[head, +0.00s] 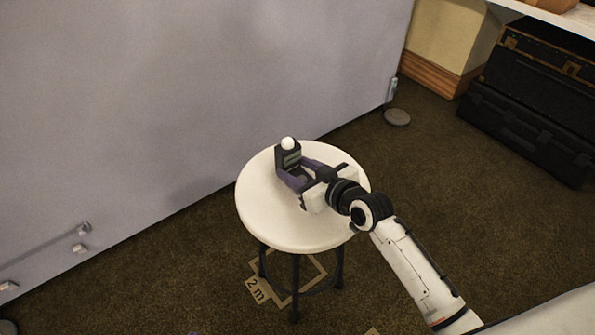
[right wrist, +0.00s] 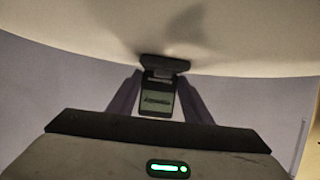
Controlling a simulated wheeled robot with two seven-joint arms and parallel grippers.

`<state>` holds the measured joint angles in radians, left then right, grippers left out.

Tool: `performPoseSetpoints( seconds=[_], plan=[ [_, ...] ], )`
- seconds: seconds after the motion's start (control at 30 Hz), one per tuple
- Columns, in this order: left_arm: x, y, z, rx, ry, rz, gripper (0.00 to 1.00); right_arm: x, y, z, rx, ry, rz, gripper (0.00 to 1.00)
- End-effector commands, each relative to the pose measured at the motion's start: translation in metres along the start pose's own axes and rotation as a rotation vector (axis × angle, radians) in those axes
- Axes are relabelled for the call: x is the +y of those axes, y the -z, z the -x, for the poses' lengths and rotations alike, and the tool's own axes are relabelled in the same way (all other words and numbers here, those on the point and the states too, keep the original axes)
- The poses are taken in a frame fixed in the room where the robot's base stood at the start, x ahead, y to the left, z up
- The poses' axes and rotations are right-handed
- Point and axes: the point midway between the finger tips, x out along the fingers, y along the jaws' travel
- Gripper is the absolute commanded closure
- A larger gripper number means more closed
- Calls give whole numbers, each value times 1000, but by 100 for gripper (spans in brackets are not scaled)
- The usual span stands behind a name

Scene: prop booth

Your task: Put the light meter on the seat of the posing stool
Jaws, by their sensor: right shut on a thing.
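The light meter (head: 288,157) is a small dark upright block with a white dome on top. My right gripper (head: 292,173) is shut on it, over the white round seat of the posing stool (head: 262,213). In the right wrist view the light meter (right wrist: 157,98) shows its grey-green display between the two purple fingers of my right gripper (right wrist: 160,84). Its wide dark end is close against the pale seat (right wrist: 80,25), with a shadow beside it. I cannot tell whether it touches the seat. My left gripper is not in view.
A large grey backdrop panel (head: 150,90) stands behind the stool, with a foot (head: 397,117) at its right end. Black cases (head: 525,115) lie under a shelf at the upper right. The rest of the seat is bare.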

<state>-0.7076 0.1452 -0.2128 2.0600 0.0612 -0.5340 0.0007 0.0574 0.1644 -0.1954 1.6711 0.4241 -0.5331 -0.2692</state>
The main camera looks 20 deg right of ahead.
Motion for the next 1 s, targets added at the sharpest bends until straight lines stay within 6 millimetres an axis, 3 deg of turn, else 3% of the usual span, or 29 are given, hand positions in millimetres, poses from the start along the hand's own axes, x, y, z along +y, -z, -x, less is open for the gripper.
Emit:
performPoseSetpoints(
  seconds=[0.27,0.3,0.4,0.77,1.0],
  plan=[
    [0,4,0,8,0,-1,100,0,1,-1,5,0,1,89],
    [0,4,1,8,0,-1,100,0,-1,0,0,0,0,50],
    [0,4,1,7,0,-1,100,0,0,0,0,0,0,36],
    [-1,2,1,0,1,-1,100,0,2,4,-1,0,1,36],
    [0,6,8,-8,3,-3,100,0,2,47,-3,0,3,36]
  ],
)
